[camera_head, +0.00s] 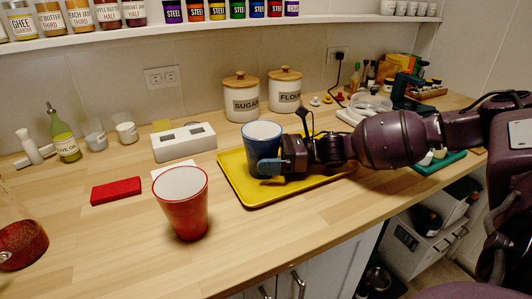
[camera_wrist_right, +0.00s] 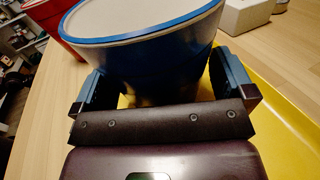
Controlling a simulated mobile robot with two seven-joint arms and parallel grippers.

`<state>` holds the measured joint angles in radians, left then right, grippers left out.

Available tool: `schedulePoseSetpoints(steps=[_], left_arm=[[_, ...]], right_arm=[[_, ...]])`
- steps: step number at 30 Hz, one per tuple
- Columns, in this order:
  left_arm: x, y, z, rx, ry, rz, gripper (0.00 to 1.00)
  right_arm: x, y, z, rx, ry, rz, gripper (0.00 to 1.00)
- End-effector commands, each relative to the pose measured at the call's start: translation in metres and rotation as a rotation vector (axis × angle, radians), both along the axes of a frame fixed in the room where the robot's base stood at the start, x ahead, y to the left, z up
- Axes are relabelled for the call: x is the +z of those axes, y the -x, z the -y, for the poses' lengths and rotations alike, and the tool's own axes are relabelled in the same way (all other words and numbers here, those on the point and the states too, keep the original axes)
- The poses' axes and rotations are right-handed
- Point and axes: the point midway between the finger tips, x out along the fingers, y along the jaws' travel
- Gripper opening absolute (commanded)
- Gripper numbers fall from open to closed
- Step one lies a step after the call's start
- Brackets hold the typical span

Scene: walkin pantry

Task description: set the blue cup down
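The blue cup (camera_head: 262,137) is upright over the yellow tray (camera_head: 238,183) in the head view. My right gripper (camera_head: 275,162) reaches in from the right, with its fingers on either side of the cup. In the right wrist view the blue cup (camera_wrist_right: 150,50) fills the space between the two fingers of the right gripper (camera_wrist_right: 165,88), which looks shut on it. The cup's base is partly hidden by a finger, and I cannot tell whether it touches the tray. My left gripper is not in view.
A red cup (camera_head: 183,205) stands left of the tray, near a red block (camera_head: 116,191). A white box (camera_head: 184,142) and the sugar canister (camera_head: 241,98) and flour canister (camera_head: 285,91) stand behind. A glass vessel (camera_head: 18,240) is at the left edge. Front-left counter is clear.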

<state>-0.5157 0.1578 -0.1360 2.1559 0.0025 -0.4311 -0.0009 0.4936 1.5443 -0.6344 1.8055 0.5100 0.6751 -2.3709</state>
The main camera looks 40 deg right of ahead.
Motion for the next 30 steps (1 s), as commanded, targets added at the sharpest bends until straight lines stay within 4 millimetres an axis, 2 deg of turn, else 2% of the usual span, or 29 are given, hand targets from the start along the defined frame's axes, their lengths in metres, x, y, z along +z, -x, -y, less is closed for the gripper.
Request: schedulePoseSetpoints(steps=[8,11,18,30], left_arm=[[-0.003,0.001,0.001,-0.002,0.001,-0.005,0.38],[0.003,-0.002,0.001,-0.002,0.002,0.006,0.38],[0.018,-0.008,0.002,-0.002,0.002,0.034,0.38],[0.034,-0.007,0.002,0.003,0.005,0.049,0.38]], right_arm=[[0.002,0.0,0.0,0.001,-0.001,-0.001,1.0],[0.004,0.004,0.006,-0.002,-0.001,0.001,1.0],[0.007,0.023,0.032,-0.003,0.001,0.004,1.0],[0.006,0.059,0.08,-0.001,-0.001,0.002,1.0]])
